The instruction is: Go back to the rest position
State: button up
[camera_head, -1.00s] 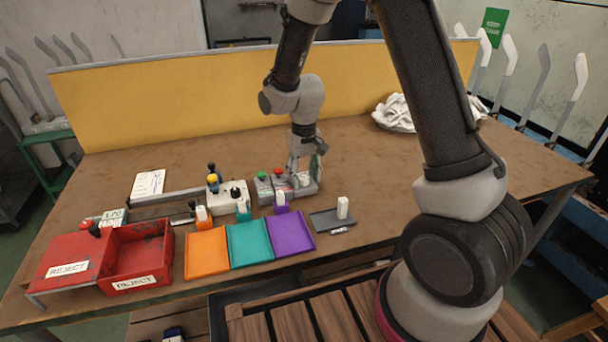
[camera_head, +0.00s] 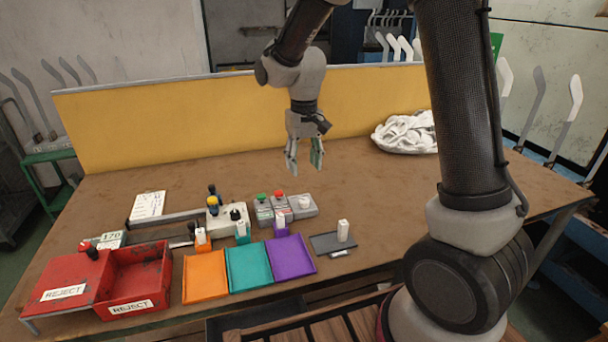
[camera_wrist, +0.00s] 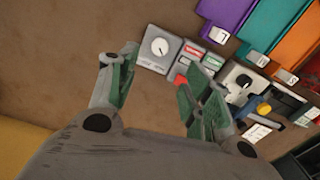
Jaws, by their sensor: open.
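My gripper (camera_head: 304,166) hangs above the back middle of the brown table (camera_head: 370,190), fingers pointing down, open, with nothing between them. In the wrist view my gripper (camera_wrist: 160,90) shows its two green-padded fingers apart, with bare table between them. The grey button boxes (camera_head: 285,207), with a green and a red button and a white dial, stand below and in front of it, apart from the fingers. The dial box (camera_wrist: 158,48) also shows in the wrist view near the fingertips.
Orange (camera_head: 205,276), teal (camera_head: 248,267) and purple (camera_head: 291,257) trays line the table's front edge. A red reject bin (camera_head: 138,280) stands at front left. A yellow panel (camera_head: 190,120) closes the back. White cloth (camera_head: 405,132) lies at back right. The table's right is clear.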

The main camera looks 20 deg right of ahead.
jog(key=shift+r, duration=0.2)
jog(key=s+d+r+t, duration=0.1)
jog(key=s+d+r, duration=0.3)
jog(key=s, duration=0.4)
jog(key=s+d+r+m+t, duration=0.1)
jog(key=s+d+r+t, duration=0.1)
jog(key=s+d+r, duration=0.3)
jog(key=s+d+r+t, duration=0.1)
jog(key=s+d+r, duration=0.4)
jog(key=s, duration=0.7)
jog(key=shift+d, duration=0.45)
